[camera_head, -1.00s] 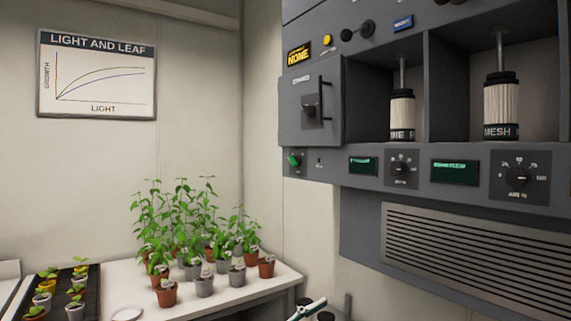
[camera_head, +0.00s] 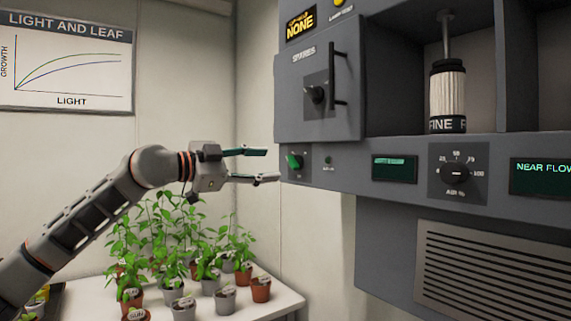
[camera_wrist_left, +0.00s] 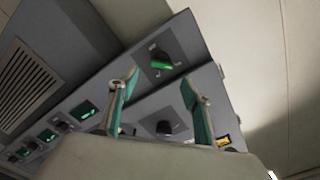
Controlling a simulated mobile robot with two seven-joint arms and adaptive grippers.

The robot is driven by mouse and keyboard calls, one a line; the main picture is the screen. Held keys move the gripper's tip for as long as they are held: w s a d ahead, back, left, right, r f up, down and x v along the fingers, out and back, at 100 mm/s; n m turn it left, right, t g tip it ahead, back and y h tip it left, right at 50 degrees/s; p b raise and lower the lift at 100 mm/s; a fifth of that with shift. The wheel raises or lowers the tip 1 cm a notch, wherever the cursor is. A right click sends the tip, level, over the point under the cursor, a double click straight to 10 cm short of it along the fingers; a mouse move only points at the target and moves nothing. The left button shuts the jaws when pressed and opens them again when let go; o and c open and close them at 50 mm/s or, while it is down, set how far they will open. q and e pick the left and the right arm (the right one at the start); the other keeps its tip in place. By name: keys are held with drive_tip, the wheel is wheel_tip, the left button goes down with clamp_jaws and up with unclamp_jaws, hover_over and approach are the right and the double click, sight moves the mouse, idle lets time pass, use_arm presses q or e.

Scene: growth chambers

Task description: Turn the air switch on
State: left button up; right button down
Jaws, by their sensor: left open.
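A small rotary switch with a green handle (camera_head: 294,161) sits at the left end of the grey panel, under the SPARES door. Its label is too small to read in the head view. It also shows in the left wrist view (camera_wrist_left: 162,64), just beyond the fingertips. My left gripper (camera_head: 272,165) is open and empty, with green-padded fingers pointing right at the switch. In the left wrist view my gripper (camera_wrist_left: 160,82) has its fingers spread, with the switch appearing between and past the tips. I see no clear contact. My right gripper is not in view.
The SPARES door (camera_head: 318,88) has a dark knob and a bar handle jutting out above the switch. An AIR % dial (camera_head: 456,174) and green displays (camera_head: 395,168) lie to the right. Potted plants (camera_head: 175,245) stand on a white table below my left arm.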

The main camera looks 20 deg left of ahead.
sight(290, 162)
use_arm(q)
drive_tip(key=x, duration=0.2)
drive_tip(key=p+x, duration=0.1)
drive_tip(key=x, duration=0.1)
drive_tip(key=p+x, duration=0.1)
drive_tip(key=x, duration=0.1)
drive_tip(key=shift+r, duration=0.35)
drive_tip(key=shift+w+d+f, duration=0.1)
drive_tip(key=shift+w+d, duration=0.35)
drive_tip(key=shift+w, duration=0.15)
drive_tip(key=c, duration=1.1)
